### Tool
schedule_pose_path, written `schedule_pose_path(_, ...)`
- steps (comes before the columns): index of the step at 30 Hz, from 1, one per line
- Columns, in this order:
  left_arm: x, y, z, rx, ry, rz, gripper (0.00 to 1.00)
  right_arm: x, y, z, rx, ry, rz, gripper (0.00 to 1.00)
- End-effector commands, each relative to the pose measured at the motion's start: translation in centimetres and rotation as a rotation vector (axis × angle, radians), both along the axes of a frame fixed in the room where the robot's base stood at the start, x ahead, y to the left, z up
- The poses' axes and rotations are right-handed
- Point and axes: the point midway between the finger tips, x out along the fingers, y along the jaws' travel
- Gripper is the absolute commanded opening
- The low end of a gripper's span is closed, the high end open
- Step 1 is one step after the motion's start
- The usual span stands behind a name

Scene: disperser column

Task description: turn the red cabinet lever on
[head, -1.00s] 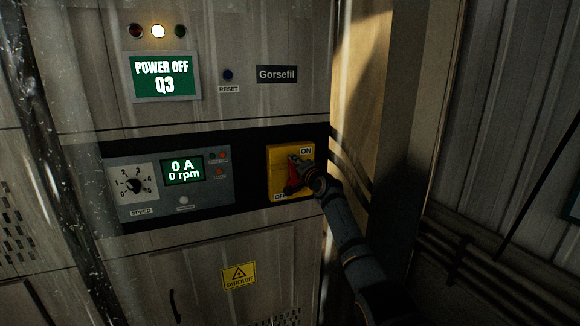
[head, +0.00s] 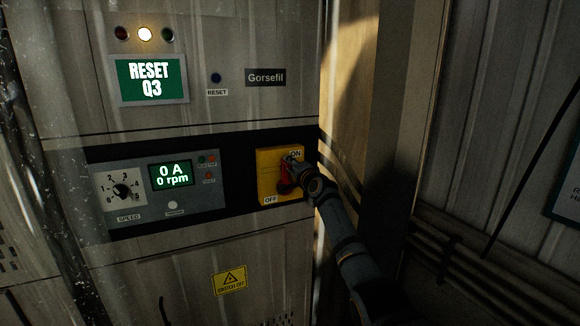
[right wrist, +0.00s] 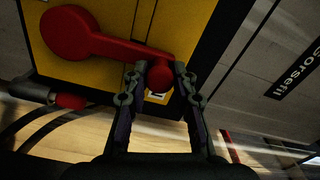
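The red lever (head: 284,177) is on a yellow switch plate (head: 266,162) marked ON at the top right and OFF at the bottom left. Its handle points up toward ON. In the right wrist view the lever (right wrist: 112,44) runs from its round hub to a rounded end between my fingers. My right gripper (right wrist: 160,78) is closed around that end, with a fingertip on each side. In the head view my right gripper (head: 292,168) partly covers the lever. My left gripper is not in view.
A speed panel (head: 160,188) showing 0 A and 0 rpm is left of the switch. Pipes (head: 470,262) run along the wall at right.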

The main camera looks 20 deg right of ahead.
Motion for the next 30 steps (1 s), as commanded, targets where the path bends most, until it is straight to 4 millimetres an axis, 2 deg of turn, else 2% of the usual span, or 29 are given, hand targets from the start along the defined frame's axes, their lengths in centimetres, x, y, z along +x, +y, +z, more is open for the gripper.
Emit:
schedule_pose_path(1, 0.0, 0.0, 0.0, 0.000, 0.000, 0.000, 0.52, 0.0, 0.0, 0.0, -0.001, 0.000, 0.000, 0.37)
schedule_pose_path(3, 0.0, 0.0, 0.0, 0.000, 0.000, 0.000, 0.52, 0.0, 0.0, 0.0, -0.001, 0.000, 0.000, 0.44)
schedule_pose_path(11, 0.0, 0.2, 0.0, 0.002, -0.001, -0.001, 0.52, 0.0, 0.0, 0.0, -0.002, 0.001, 0.000, 0.44)
schedule_pose_path(16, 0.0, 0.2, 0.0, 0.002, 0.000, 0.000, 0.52, -0.9, -0.1, -0.1, -0.004, 0.000, 0.001, 0.44)
schedule_pose_path(20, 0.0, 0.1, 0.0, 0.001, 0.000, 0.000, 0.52, -2.7, -0.2, -0.2, -0.006, -0.001, -0.001, 0.44)
schedule_pose_path(30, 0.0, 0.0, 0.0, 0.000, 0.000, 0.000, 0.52, -9.2, -0.4, -0.2, -0.006, 0.001, -0.002, 0.44)
